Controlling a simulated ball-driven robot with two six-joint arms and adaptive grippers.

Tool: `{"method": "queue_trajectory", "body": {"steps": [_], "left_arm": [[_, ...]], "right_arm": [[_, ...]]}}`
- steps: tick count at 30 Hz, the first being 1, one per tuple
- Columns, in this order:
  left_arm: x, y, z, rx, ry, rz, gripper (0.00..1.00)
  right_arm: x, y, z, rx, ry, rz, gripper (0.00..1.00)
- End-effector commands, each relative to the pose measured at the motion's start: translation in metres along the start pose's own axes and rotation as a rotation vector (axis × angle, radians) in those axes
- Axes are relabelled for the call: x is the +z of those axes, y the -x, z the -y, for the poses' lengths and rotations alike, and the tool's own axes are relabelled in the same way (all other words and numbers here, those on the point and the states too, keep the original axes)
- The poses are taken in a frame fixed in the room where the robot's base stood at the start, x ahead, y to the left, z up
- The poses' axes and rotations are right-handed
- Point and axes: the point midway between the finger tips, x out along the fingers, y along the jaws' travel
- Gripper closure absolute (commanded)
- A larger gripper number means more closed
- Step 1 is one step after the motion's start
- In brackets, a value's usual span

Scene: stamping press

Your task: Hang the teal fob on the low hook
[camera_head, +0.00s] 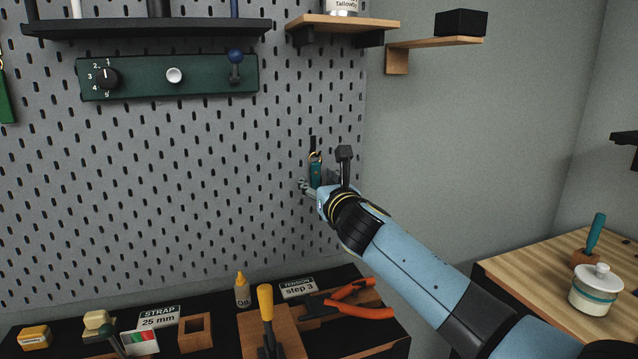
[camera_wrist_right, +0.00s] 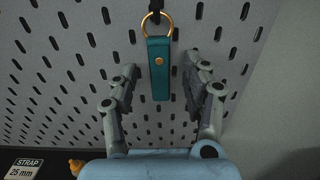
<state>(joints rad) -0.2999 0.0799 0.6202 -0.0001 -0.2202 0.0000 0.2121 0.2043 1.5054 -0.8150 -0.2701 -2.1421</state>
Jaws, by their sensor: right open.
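The teal fob (camera_head: 316,172) hangs by its brass ring from a dark hook (camera_head: 312,142) on the right part of the pegboard. In the right wrist view the fob (camera_wrist_right: 160,70) hangs straight down, its brass ring (camera_wrist_right: 156,26) around the hook at the top. My right gripper (camera_head: 318,184) is at the fob, seen partly behind my own wrist. In the wrist view its open fingers (camera_wrist_right: 168,78) stand on either side of the fob, with gaps on both sides. My left gripper is not in view.
A green panel (camera_head: 140,78) with a dial is on the pegboard (camera_head: 200,190) at upper left. Wooden shelves (camera_head: 345,22) stick out above right.

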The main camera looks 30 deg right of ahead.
Motion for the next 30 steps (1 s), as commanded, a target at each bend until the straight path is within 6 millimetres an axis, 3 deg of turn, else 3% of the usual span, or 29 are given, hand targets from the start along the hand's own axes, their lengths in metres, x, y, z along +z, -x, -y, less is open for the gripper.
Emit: {"method": "queue_trajectory", "body": {"steps": [21, 30], "left_arm": [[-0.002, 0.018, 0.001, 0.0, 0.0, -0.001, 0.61], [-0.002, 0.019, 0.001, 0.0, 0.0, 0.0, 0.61]], "right_arm": [[0.0, 0.072, 0.0, 0.001, 0.0, -0.001, 0.52], [0.0, 0.08, 0.0, 0.0, 0.0, 0.0, 0.52]]}}
